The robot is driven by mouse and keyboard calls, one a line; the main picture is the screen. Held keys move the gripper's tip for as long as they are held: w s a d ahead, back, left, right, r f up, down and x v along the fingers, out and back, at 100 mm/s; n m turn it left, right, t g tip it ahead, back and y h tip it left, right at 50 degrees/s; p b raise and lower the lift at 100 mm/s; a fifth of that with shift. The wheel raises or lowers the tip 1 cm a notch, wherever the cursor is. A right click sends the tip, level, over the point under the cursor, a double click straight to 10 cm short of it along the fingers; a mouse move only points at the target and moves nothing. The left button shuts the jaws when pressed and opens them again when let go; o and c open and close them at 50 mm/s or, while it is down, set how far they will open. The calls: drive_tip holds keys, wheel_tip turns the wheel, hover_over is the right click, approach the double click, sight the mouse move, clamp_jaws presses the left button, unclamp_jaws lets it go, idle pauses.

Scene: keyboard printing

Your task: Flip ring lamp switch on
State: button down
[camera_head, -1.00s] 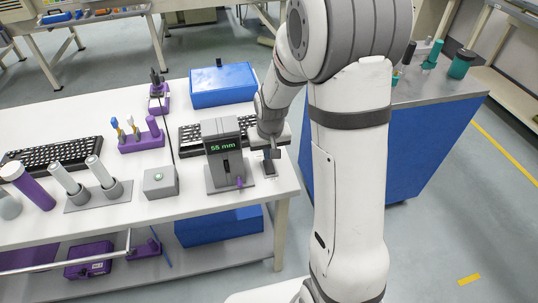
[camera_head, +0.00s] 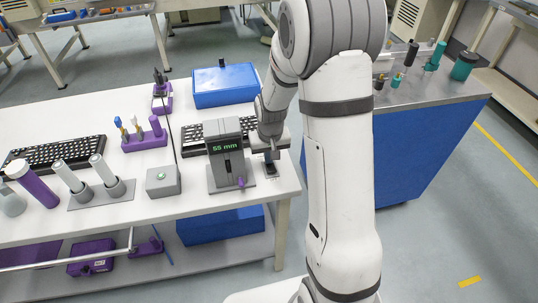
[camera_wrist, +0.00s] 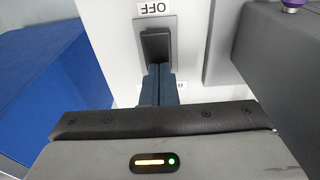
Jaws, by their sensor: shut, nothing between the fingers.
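The ring lamp switch is a dark rocker (camera_wrist: 155,44) on a grey plate (camera_wrist: 172,30). An upside-down "OFF" label (camera_wrist: 155,8) sits beyond it in the wrist view. In the head view the switch (camera_head: 271,169) lies at the table's right end, beside the grey "55 mm" device. My gripper (camera_wrist: 158,72) is shut and empty, with its dark blue fingertips at the near end of the rocker. The fingers hide that end and most of a second label, so I cannot tell whether they touch. In the head view my gripper (camera_head: 269,158) points down over the switch.
The grey "55 mm" device (camera_head: 226,150) stands close to the left of my gripper. A keyboard (camera_head: 202,131) lies behind it, with a blue bin (camera_head: 225,86) farther back. A blue cabinet (camera_head: 420,150) stands right of the table (camera_head: 205,205).

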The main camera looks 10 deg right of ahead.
drive_tip(key=shift+s, duration=0.1)
drive_tip(key=shift+s+r, duration=0.2)
drive_tip(key=shift+s, duration=0.5)
drive_tip(key=shift+r, duration=0.25)
wheel_tip(320, 180, up, 13)
drive_tip(key=w+p, duration=0.2)
drive_tip(key=shift+w+r, duration=0.15)
drive_tip(key=shift+w, duration=0.05)
idle(0.3)
